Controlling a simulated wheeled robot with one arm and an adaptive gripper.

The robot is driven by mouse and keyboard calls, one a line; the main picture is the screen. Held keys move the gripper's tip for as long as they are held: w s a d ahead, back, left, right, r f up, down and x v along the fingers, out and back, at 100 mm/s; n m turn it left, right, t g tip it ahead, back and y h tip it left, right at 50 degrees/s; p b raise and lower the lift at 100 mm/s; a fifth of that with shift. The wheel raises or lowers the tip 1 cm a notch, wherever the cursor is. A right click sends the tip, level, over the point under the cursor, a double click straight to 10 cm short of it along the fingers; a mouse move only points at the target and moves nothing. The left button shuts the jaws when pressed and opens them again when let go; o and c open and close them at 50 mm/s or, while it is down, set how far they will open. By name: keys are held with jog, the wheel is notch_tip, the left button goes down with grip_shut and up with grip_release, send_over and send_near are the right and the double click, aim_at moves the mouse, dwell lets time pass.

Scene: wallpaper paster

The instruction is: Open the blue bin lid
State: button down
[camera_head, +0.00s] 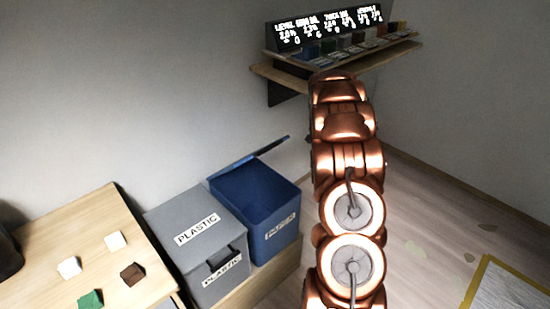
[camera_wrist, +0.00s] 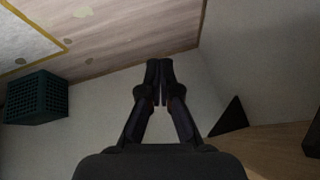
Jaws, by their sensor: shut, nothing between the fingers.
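The blue bin (camera_head: 268,212) has a white PAPER label and stands right of the grey bin in the head view. Its blue lid (camera_head: 248,155) is raised at the back and seen nearly edge-on, so the bin's dark blue inside shows. My gripper (camera_wrist: 160,75) is shut and empty in the wrist view, with its fingertips together. It is apart from the bin, which does not show in the wrist view. In the head view my copper arm reaches up toward the wall shelf, and the gripper itself is hidden.
The grey PLASTIC bin (camera_head: 197,234) is closed beside a wooden table (camera_head: 72,240) with several small blocks. A wall shelf (camera_head: 372,57) holds a lit display and coloured blocks. A dark green crate (camera_wrist: 36,98) shows at left in the wrist view. Floor at right is mostly open.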

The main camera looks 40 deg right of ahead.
jog(key=s+d+f+n+t+h+b, duration=0.2)
jog(key=s+d+f+t+b, duration=0.15)
jog(key=d+f, duration=0.45)
jog(key=w+a+f+n+t+y+b, duration=0.2)
jog(key=a+f+t+y+b, duration=0.3)
jog(key=a+f, duration=0.45)
jog(key=a+r+t+y+b, duration=0.3)
jog(key=a+t+b, duration=0.3)
jog(key=a, duration=0.6)
jog(key=s+a+r+m+t+y+b, duration=0.2)
jog(key=s+a+r+t, duration=0.45)
jog(key=a+r, duration=0.35)
jog(key=d+x, duration=0.1)
jog(key=x, duration=1.2)
jog(key=shift+w+a+r+t, duration=0.2)
jog(key=shift+a+r+t, duration=0.05)
jog(key=shift+a+t, duration=0.1)
